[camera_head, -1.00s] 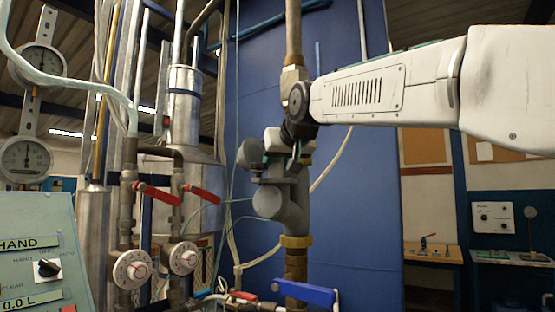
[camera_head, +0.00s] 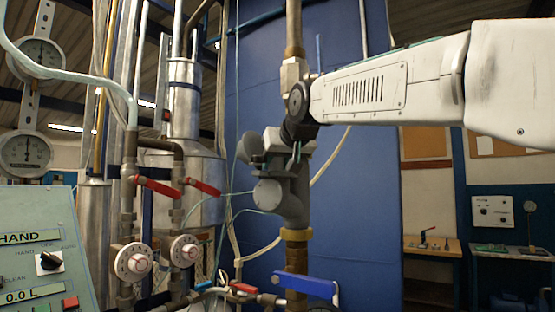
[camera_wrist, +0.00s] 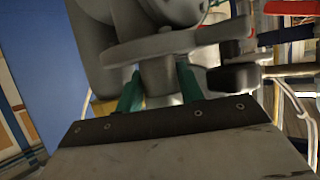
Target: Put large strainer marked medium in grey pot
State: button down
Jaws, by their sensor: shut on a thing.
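My gripper (camera_wrist: 160,92) has its green fingers on both sides of a short grey cylindrical part (camera_wrist: 160,72) and is shut on it. This part sits under a grey crossbar (camera_wrist: 180,45) with a rounded grey body behind it. In the head view my gripper (camera_head: 296,150) is at the upper part of a grey pot-like fitting (camera_head: 285,195) in the vertical pipe. The fitting has a round face toward the lower left and a grey knob (camera_head: 251,149) at its upper left. I cannot make out a strainer or a "medium" mark. The pot's inside is hidden.
A blue lever (camera_head: 304,286) crosses the pipe below the fitting. Red-handled valves (camera_head: 157,186) and vertical pipes stand close on the left, with a control panel (camera_head: 40,250) in front. Hoses run behind the fitting. A wooden bench (camera_head: 430,248) stands at the back right.

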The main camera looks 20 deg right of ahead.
jog(key=shift+w+f, duration=0.15)
jog(key=shift+f, duration=0.75)
jog(key=c, duration=0.8)
grip_release()
jog(key=shift+c, duration=0.2)
jog(key=r+v, duration=0.1)
jog(key=v, duration=0.8)
jog(key=s+d+f+g, duration=0.1)
jog(key=s+f+g, duration=0.3)
jog(key=s+f, duration=0.6)
jog(key=s+f+g, duration=0.4)
jog(key=s+f, duration=0.6)
jog(key=f, duration=0.8)
jog(key=s+d+f+g, duration=0.1)
jog(key=s+f+g, duration=0.2)
jog(key=s+f, duration=0.7)
notch_tip(320, 180, down, 5)
jog(key=shift+d+r+g, duration=0.2)
jog(key=shift+d+g, duration=0.15)
jog(key=shift+g, duration=0.05)
